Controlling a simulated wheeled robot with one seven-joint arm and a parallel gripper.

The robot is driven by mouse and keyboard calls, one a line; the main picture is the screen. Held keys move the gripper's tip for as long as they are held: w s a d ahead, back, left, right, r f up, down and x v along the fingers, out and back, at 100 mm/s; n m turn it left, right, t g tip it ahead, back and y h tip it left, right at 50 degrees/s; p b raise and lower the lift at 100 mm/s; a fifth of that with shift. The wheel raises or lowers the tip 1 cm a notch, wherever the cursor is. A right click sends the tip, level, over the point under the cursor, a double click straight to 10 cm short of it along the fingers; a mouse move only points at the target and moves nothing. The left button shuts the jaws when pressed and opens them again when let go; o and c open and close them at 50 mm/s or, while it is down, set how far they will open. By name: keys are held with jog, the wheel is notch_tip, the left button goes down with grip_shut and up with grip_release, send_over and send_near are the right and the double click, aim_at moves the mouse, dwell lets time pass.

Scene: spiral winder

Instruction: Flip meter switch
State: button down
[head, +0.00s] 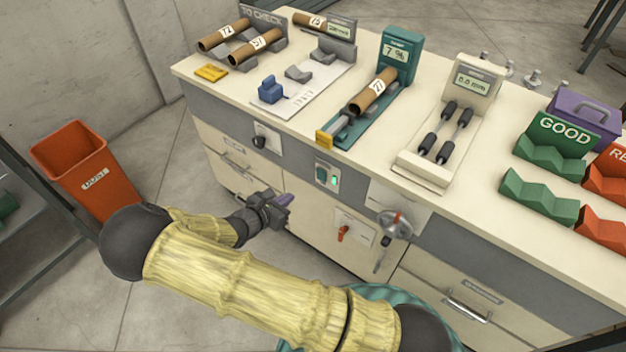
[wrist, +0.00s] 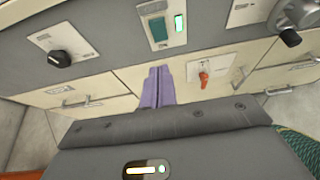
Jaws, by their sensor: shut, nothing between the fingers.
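A switch plate with a dark rocker (head: 322,174) and a lit green part (head: 333,180) is on the cabinet's grey front band. The plate also shows at the top of the wrist view, with its dark rocker (wrist: 158,29) and green light (wrist: 180,22). Above it on the counter is a teal meter (head: 397,56) reading "7 %", with a brown tube (head: 374,90) marked 27 on its cradle. My gripper (head: 289,199) is shut and empty, in front of the cabinet, below and left of the plate. Its purple fingers (wrist: 158,75) point up just under the plate in the wrist view.
A black knob (head: 261,142) is left of the plate. A red switch (head: 344,232) and a grey crank (head: 393,225) are to the right. An orange bin (head: 75,165) stands left. Several tubes, a second meter (head: 470,80) and green trays (head: 540,197) sit on the counter.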

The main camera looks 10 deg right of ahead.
jog(key=shift+w, duration=0.1)
dwell(0.3)
send_near(319, 174)
notch_tip(319, 174, down, 3)
jog(key=w+d, duration=0.1)
jog(key=d, duration=0.1)
jog(key=shift+w+d+r+p, duration=0.1)
jog(key=shift+w+d+p, duration=0.25)
jog(key=shift+w, duration=0.2)
jog(key=shift+w+d+r+p, duration=0.1)
jog(key=shift+w+d+p, duration=0.1)
jog(key=shift+w+d, duration=0.5)
jog(key=shift+w, duration=0.25)
